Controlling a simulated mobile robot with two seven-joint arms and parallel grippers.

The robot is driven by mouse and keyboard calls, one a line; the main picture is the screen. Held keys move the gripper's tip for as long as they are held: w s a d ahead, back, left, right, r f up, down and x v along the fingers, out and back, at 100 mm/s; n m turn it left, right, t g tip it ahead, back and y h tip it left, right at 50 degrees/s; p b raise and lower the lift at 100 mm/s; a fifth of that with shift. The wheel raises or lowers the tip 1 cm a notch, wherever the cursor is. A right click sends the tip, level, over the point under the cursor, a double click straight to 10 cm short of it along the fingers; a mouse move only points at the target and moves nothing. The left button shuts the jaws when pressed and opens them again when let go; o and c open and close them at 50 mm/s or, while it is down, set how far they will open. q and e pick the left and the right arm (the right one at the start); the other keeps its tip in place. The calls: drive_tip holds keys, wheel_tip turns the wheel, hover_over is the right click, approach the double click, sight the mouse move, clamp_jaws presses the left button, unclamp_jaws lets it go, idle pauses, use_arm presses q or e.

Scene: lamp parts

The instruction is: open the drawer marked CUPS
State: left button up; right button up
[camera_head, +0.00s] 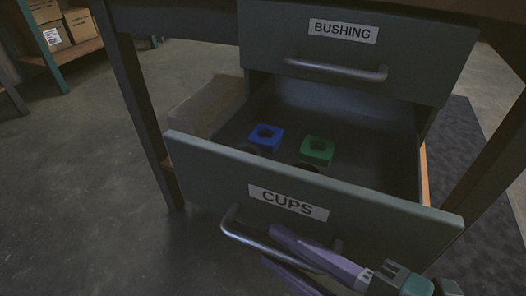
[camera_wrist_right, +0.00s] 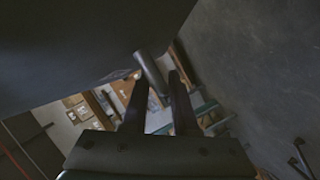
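The drawer marked CUPS (camera_head: 352,222) is pulled well out of the desk, and its inside shows. Its label (camera_head: 288,202) faces me, and a grey bar handle (camera_head: 240,232) sits below the label. My right gripper (camera_head: 268,246) is at this handle, with one finger above the bar and one below it. In the right wrist view the handle (camera_wrist_right: 150,72) lies between the fingers (camera_wrist_right: 157,78), which stand apart with a gap beside the bar. The right gripper looks open around the handle. My left gripper is not in view.
Inside the drawer lie a blue square part (camera_head: 265,137) and a green square part (camera_head: 317,149), each with a hole. Above is a closed drawer marked BUSHING (camera_head: 400,50) with its own handle. Desk legs (camera_head: 143,110) flank the drawers. Open floor (camera_head: 75,190) lies to the left.

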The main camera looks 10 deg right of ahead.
drive_tip(key=shift+o, duration=1.1)
drive_tip(key=shift+d, duration=0.1)
drive_tip(key=p+v, duration=0.2)
drive_tip(key=v, duration=0.8)
drive_tip(key=shift+p, duration=0.35)
